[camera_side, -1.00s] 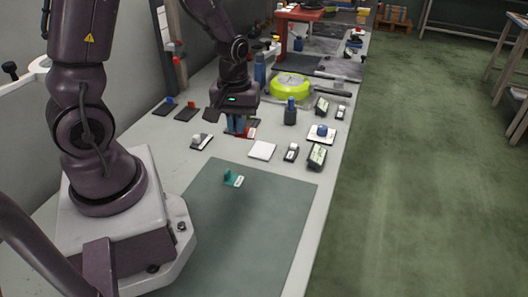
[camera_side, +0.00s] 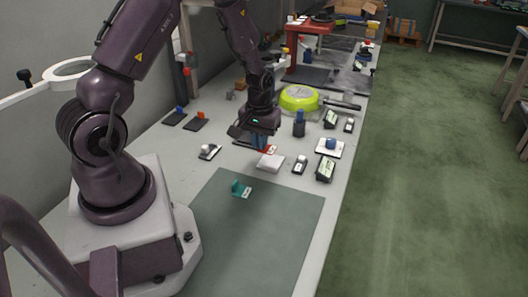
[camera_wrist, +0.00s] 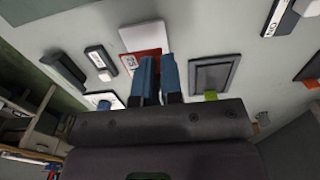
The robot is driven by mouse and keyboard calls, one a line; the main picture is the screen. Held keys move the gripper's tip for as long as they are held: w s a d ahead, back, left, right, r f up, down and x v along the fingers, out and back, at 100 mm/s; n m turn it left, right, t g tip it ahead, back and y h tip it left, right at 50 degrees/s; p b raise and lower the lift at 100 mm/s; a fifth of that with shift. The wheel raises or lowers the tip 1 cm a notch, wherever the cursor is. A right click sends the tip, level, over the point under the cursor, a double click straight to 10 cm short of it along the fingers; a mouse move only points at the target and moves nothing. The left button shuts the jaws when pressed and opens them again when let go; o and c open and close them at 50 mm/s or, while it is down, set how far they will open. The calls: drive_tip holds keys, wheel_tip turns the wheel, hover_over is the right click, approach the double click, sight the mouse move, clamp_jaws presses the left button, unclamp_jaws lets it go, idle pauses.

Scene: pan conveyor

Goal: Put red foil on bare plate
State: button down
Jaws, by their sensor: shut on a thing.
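My gripper (camera_side: 262,144) has blue fingers and is shut on the red foil (camera_side: 268,150), a small red piece with a white label. The foil is just behind the bare plate (camera_side: 270,163), a flat white square on the bench. In the wrist view, my gripper (camera_wrist: 159,62) hides part of the red foil (camera_wrist: 130,64). The foil's edge overlaps the near edge of the bare plate (camera_wrist: 143,36) in that view. I cannot tell whether foil and plate touch.
A white plate with a blue knob (camera_side: 330,147) and several small dark-based items stand right of the bare plate. A lime-green pan (camera_side: 298,98) is behind. A teal piece (camera_side: 240,188) sits on the grey-green mat (camera_side: 265,235), whose front is clear.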

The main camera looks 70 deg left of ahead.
sight(264, 161)
drive_tip(key=shift+w+a+f, duration=0.25)
drive_tip(key=shift+w+f, duration=0.25)
drive_tip(key=shift+f, duration=0.2)
drive_tip(key=shift+w+a+f, duration=0.1)
drive_tip(key=shift+f, duration=0.8)
drive_tip(key=shift+w+a+f, duration=0.1)
drive_tip(key=shift+f, duration=0.8)
drive_tip(key=shift+f, duration=0.1)
drive_tip(key=c, duration=1.3)
unclamp_jaws()
drive_tip(key=shift+o, duration=0.2)
